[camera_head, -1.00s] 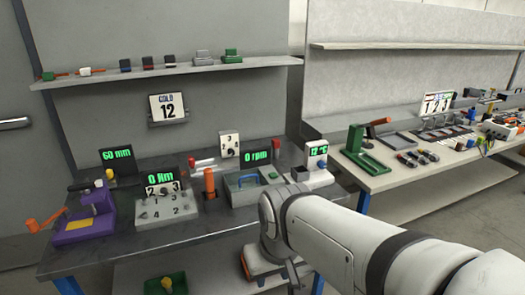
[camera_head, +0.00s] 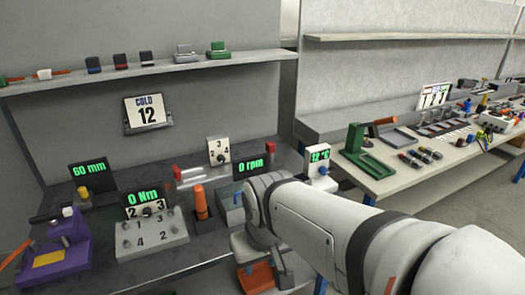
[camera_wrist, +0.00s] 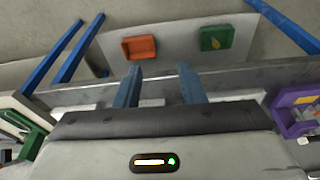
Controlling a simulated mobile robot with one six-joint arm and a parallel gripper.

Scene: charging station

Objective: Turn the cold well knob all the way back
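The cold well is at the right end of the near bench, with a green "12 °C" display (camera_head: 319,153). A sign reading "COLD 12" (camera_head: 147,112) hangs on the wall behind. My gripper (camera_wrist: 158,75) shows two separated blue-grey fingers in the wrist view, with nothing between them. In the head view my arm's end is at the bench's front edge, left of the cold well, and its fingers are not clear.
A grey numbered box (camera_head: 152,236), an orange-handled tool (camera_head: 200,203) and a purple device (camera_head: 52,262) stand on the bench. Below are an orange bin (camera_wrist: 139,48) and a green bin (camera_wrist: 214,38). A second bench with a green press (camera_head: 357,150) is at right.

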